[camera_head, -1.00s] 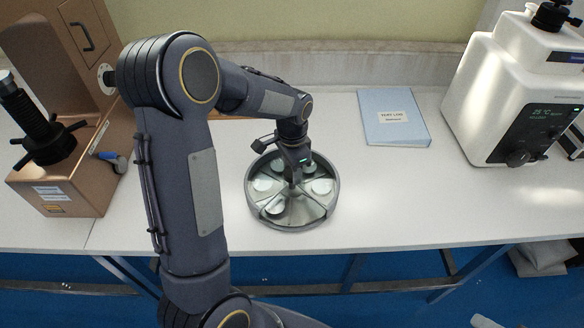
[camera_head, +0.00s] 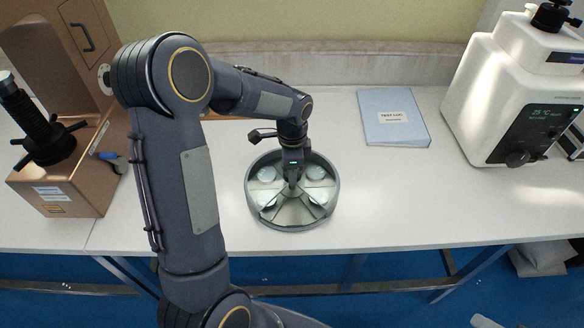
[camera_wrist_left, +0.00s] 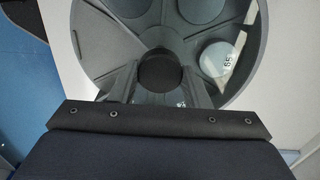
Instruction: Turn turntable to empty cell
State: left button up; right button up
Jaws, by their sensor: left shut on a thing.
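The turntable (camera_head: 249,203) is a round grey tray with a raised rim, split into wedge-shaped cells, on the white bench. My left gripper (camera_head: 292,186) points down at its middle and is shut on the dark round centre knob (camera_wrist_left: 160,71), with one finger on each side. Pale discs lie in some cells, such as one at the back left (camera_head: 267,174) and one at the back right (camera_head: 315,172). A disc marked 65 (camera_wrist_left: 217,58) shows in the wrist view. The gripper hides part of the turntable. My right gripper is out of view.
A bronze-coloured tester (camera_head: 70,185) stands at the left and a white tester (camera_head: 505,85) with a display at the right. A blue folder (camera_head: 393,117) lies at the back. The bench between turntable and white tester is clear.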

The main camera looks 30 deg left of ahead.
pick_arm(q)
jog(key=shift+w+r, duration=0.1)
dwell(0.3)
jog(key=o, duration=1.4)
jog(key=shift+r, duration=3.85)
jog(key=s+d+r+n+t+h, duration=0.1)
jog(key=s+d+n+t, duration=0.1)
jog(key=s+n, duration=0.2)
jog(key=s+d+r+n+t+h, duration=0.1)
jog(key=s+d+r+n, duration=0.1)
jog(key=s, duration=0.9)
jog(key=s+d+r+n+t+h, duration=0.1)
jog(key=s+d+n+t, duration=0.1)
jog(key=s+n, duration=0.5)
jog(key=shift+s+d+r+t+h, duration=0.15)
jog(key=shift+d+r+h, duration=0.05)
jog(key=shift+d, duration=0.2)
jog(key=shift+s+d+r+t+h, duration=0.1)
jog(key=shift+d+r+t+h, duration=0.1)
jog(key=shift+d, duration=0.15)
